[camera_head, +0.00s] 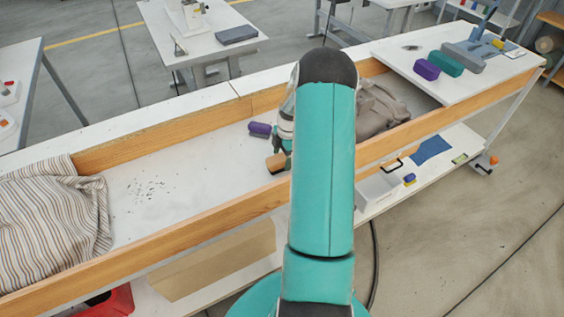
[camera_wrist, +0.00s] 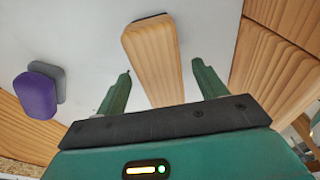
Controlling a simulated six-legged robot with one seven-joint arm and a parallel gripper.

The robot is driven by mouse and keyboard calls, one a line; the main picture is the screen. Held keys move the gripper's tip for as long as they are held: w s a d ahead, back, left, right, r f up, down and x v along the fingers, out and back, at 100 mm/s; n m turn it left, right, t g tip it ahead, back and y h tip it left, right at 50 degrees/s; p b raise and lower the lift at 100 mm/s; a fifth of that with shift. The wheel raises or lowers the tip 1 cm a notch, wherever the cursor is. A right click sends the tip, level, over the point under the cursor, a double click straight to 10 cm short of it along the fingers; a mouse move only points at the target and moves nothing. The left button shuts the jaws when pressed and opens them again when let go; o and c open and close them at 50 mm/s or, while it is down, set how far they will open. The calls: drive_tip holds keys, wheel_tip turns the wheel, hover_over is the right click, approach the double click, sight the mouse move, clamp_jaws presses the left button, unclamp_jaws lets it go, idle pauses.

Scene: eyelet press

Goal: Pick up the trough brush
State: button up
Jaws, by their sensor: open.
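The trough brush is a light wooden block with a thin dark edge. In the wrist view the brush (camera_wrist: 152,60) lies lengthwise between the two green fingers of my gripper (camera_wrist: 161,69). The fingers are open, with a gap on each side of the wood. In the head view the brush (camera_head: 276,162) shows on the white trough floor, just left of my arm. My gripper (camera_head: 284,146) is beside it there, mostly hidden behind my teal arm.
A purple and grey block (camera_head: 260,129) lies close by in the trough; it also shows in the wrist view (camera_wrist: 38,92). Wooden trough walls (camera_head: 190,231) run along both sides. Striped cloth (camera_head: 52,208) lies left, a grey-brown heap (camera_head: 378,108) right. Bare floor lies left of the brush.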

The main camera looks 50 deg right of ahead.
drive_tip(key=shift+f, duration=0.6)
drive_tip(key=shift+a, duration=0.1)
drive_tip(key=shift+c, duration=0.4)
drive_tip(key=c, duration=1)
drive_tip(key=shift+c, duration=0.2)
drive_tip(key=shift+r, duration=0.15)
